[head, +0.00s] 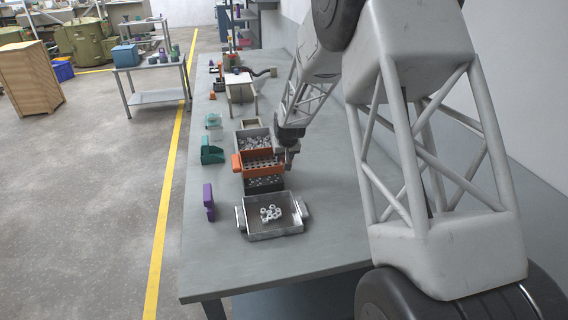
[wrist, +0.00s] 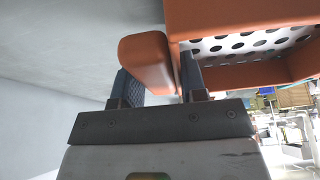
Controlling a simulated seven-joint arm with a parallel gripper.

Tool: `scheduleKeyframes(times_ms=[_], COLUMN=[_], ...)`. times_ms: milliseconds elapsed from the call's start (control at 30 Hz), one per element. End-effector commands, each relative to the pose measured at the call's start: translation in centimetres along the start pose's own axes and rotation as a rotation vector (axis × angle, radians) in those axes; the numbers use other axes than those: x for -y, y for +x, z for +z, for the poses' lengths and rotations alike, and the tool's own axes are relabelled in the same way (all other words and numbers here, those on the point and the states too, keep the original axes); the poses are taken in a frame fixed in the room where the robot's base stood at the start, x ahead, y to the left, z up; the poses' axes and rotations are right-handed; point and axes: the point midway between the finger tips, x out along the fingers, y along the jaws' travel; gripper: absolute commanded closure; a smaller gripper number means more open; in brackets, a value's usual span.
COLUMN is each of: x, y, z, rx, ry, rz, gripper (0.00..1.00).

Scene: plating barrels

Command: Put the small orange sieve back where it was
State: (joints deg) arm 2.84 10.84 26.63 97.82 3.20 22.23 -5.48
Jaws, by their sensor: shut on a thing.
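The orange sieve (head: 262,161) has an orange frame and a perforated metal bottom, and appears level in the head view. It appears in the wrist view (wrist: 292,68), where its holed plate shows. My gripper (head: 287,157) is shut on the sieve's right-hand handle; in the wrist view the orange grip (wrist: 147,62) sits between the two fingers. The sieve is between a grey bin (head: 243,125) of metal parts behind and a dark container (head: 266,186) in front. I cannot tell whether it rests on either or hangs just above.
A metal tray (head: 250,235) with several white rings stands in front. A purple piece (head: 208,202), a teal holder (head: 211,151) and a clear teal-topped box (head: 213,121) line the left. A small white-topped stand (head: 240,80) is farther back. The bench front is clear.

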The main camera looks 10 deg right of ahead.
Motion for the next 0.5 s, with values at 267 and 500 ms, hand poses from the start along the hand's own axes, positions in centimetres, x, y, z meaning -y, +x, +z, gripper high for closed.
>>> scheduleKeyframes(times_ms=[267,500], x=[0.0,0.0], y=[2.5,3.5], z=[0.4,0.8], rx=[0.001,-0.002], ry=[0.000,0.000], rz=[0.000,0.000], gripper=[0.99,0.99])
